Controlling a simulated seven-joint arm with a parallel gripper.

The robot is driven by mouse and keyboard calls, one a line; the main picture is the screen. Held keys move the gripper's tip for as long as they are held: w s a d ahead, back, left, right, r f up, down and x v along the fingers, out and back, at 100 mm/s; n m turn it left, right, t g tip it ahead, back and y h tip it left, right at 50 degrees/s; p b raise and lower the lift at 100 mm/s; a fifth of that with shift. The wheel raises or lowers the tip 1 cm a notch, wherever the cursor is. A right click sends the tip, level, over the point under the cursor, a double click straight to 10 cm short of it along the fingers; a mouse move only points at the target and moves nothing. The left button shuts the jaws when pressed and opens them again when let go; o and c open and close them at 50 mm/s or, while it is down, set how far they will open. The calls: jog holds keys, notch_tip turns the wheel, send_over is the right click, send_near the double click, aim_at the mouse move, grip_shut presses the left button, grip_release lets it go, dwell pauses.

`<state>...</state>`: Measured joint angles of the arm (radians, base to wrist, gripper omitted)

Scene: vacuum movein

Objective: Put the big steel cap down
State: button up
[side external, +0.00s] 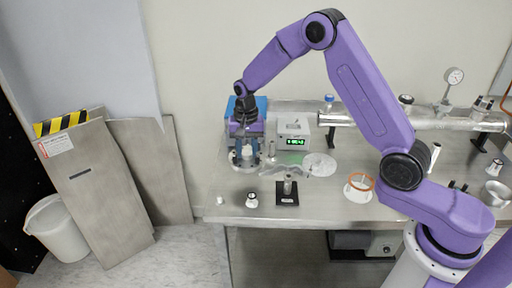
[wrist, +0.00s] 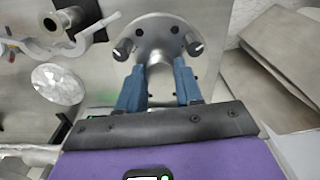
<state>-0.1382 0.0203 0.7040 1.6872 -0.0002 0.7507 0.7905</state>
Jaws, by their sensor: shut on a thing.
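The big steel cap (wrist: 168,28) is a round grey flange with bolt holes, two dark knobs and a narrower neck. In the wrist view my gripper (wrist: 158,70) has its blue fingers on either side of the neck, shut on it. In the side view my gripper (side external: 246,155) points down at the bench's left back part, and the cap's pale rim (side external: 235,162) shows under the fingers. The fingers hide part of it. I cannot tell whether the cap touches the steel bench (side external: 325,205).
Right of the gripper are a box with a green display (side external: 293,135), a foil-like disc (side external: 320,164) and a clamp (side external: 283,171). A short tube on a black block (side external: 287,190) stands in front. The bench's left edge is close.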

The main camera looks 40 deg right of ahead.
jog(key=shift+w+a+f, duration=0.15)
jog(key=shift+w+f, duration=0.9)
jog(key=shift+f, duration=0.15)
jog(key=shift+w+a+f, duration=0.1)
jog(key=shift+w+f, duration=0.9)
jog(key=shift+f, duration=1.5)
jog(key=shift+f, duration=0.1)
jog(key=o, duration=1.1)
jog(key=shift+s+f, duration=0.1)
jog(key=shift+f, duration=0.05)
